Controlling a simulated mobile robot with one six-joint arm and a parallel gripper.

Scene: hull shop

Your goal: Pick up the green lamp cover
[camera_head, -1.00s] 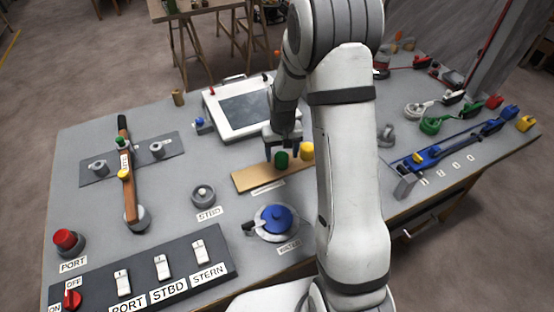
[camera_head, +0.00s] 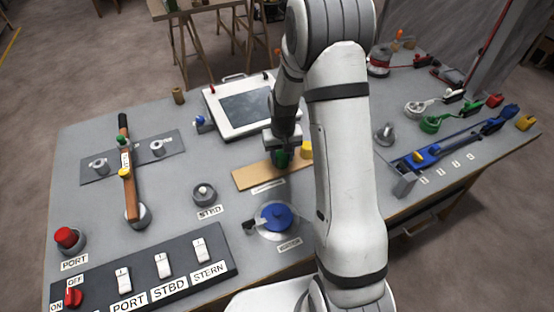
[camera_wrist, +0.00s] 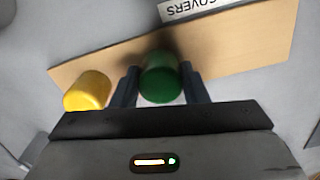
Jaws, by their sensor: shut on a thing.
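The green lamp cover (camera_wrist: 160,78) is a small round cylinder standing on a light wooden board. It sits between the two fingers of my gripper (camera_wrist: 160,88) in the wrist view, and the fingers are shut on it. In the head view the green lamp cover (camera_head: 282,158) shows partly behind my gripper (camera_head: 281,154), over the board. I cannot tell whether it still touches the board.
A yellow cover (camera_wrist: 88,92) stands close beside my left finger on the wooden board (camera_head: 252,178), labelled COVERS. A framed screen (camera_head: 243,110) lies behind, and a blue round knob (camera_head: 276,217) is in front. A wooden lever (camera_head: 128,180) stands at left.

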